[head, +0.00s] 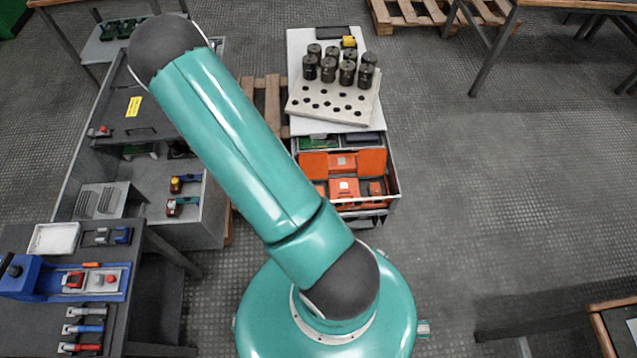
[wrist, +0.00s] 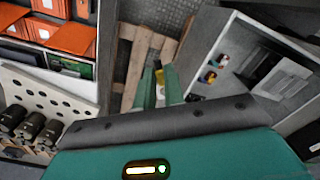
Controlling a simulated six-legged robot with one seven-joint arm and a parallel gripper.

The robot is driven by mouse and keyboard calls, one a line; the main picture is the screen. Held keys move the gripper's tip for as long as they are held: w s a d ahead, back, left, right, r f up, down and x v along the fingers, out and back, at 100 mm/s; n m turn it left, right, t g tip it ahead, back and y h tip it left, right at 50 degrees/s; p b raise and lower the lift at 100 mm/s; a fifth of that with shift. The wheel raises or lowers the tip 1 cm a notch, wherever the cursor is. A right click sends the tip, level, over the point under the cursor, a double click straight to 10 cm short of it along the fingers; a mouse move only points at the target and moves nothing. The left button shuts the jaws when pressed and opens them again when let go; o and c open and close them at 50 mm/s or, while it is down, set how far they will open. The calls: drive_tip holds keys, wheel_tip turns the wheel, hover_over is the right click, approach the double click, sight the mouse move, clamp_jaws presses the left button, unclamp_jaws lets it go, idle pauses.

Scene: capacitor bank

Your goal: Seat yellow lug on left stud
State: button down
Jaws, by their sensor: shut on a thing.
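In the wrist view my gripper (wrist: 158,86) points at the floor and a wooden pallet. Most of the lug is hidden between the fingers. My gripper does not show in the head view, where only my arm's links are seen. Dark cylinders (head: 329,69) stand upright on a pale perforated plate (head: 340,108). Some also show at the lower left of the wrist view (wrist: 31,127). I cannot make out which stud is the left one.
A drawer with orange boxes (head: 343,188) is in front of the plate. A grey cabinet (head: 135,130) stands left, with a tool bench (head: 40,325) nearer. The floor at right (head: 500,170) is clear.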

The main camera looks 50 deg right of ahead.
drive_tip(key=s+d+f+m, duration=0.3)
drive_tip(key=s+d+f, duration=0.5)
drive_tip(key=s+f, duration=0.3)
drive_tip(key=s+d+f+m, duration=0.3)
drive_tip(key=s+d+f, duration=0.6)
drive_tip(key=s+f, duration=0.2)
drive_tip(key=shift+w+f, duration=0.15)
drive_tip(key=shift+f, duration=5.7)
drive_tip(key=shift+a+f, duration=0.15)
drive_tip(key=shift+f, duration=0.55)
drive_tip(key=c, duration=1.4)
unclamp_jaws()
wheel_tip(320, 180, up, 14)
